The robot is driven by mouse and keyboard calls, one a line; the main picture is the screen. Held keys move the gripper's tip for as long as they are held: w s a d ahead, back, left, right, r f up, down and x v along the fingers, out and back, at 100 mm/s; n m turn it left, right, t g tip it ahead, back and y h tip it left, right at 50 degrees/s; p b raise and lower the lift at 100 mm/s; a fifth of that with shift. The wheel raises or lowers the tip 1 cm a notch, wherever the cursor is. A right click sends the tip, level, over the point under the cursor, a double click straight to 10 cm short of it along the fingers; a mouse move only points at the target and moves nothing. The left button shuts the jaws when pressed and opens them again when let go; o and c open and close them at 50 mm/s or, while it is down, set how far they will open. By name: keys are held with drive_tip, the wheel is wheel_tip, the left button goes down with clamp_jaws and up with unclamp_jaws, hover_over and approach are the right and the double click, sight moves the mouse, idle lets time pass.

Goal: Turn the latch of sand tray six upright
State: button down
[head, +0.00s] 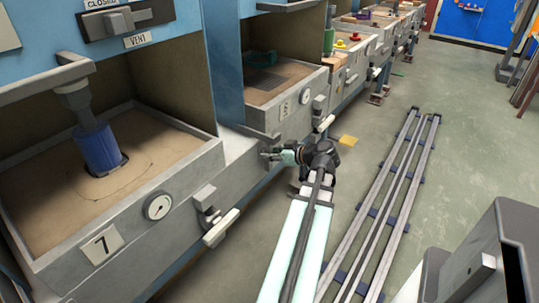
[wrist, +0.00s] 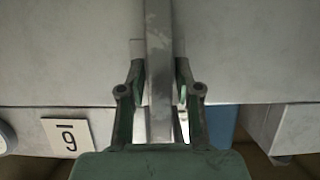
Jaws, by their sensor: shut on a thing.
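Sand tray six (wrist: 97,118) is partly in the wrist view. Its number plate (wrist: 68,137) shows upside down at lower left. The same tray (head: 290,85) is the second bay in the head view, with its plate small. My gripper (wrist: 160,100) is shut on a grey bar (wrist: 160,45), the latch handle beside the tray's plate. The bar runs straight up the wrist picture, nearly square to the plate, so it looks about upright. In the head view my gripper (head: 284,157) is low at the tray's left front corner; the arm and fingers hide most of the latch.
Sand tray seven (head: 40,262) is nearest, with a blue cylinder (head: 98,148) over its sand, a dial (head: 158,207) and a latch with a pale handle (head: 221,228). Floor rails (head: 378,205) run along the aisle. A dark grey box (head: 480,262) stands at lower right.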

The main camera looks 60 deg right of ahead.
drive_tip(key=c, duration=1)
unclamp_jaws()
drive_tip(key=shift+o, duration=0.2)
drive_tip(key=v, duration=1.2)
drive_tip(key=shift+w+a, duration=0.1)
